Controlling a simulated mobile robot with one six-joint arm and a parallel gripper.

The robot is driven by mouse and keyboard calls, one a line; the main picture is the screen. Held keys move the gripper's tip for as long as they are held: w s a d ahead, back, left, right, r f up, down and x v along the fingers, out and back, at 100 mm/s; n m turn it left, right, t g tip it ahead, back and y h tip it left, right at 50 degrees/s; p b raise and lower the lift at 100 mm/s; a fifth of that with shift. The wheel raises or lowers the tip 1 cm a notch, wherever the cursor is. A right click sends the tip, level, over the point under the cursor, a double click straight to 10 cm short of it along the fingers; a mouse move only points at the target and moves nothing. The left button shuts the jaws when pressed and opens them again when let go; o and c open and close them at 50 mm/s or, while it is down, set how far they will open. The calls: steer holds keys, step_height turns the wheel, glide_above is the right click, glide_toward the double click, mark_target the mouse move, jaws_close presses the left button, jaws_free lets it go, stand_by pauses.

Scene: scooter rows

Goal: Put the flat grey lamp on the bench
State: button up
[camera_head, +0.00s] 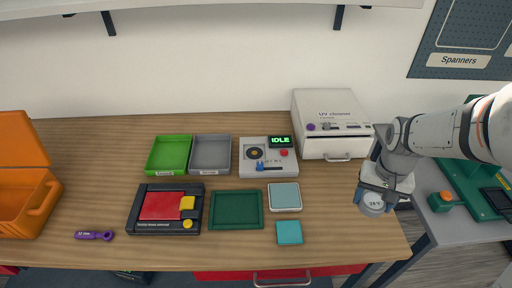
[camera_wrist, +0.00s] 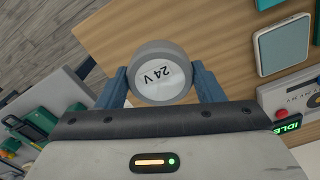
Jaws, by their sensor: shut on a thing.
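The flat grey lamp (camera_head: 373,205) is a short round grey disc with a white face marked "24 V". It also shows in the wrist view (camera_wrist: 161,73). My gripper (camera_head: 384,190) is shut on it, with one blue finger on each side of the disc in the wrist view. In the head view the lamp is held at the right end of the wooden bench (camera_head: 340,230), near its right edge. The height of the lamp over the bench is hard to tell.
A white UV cleaner (camera_head: 330,115) stands at the back right. A tester marked IDLE (camera_head: 262,172), green and grey trays (camera_head: 210,154), a dark green tray (camera_head: 236,225), pale pads (camera_head: 285,196) and an orange case (camera_head: 40,190) occupy the bench. Bare wood shows at the front right.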

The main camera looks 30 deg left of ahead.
mark_target(358, 227)
steer(key=shift+f, duration=0.25)
step_height(358, 227, down, 10)
steer(key=shift+r+p, duration=0.1)
steer(key=shift+p, duration=0.35)
steer(key=shift+f, duration=0.2)
steer(key=o, duration=1)
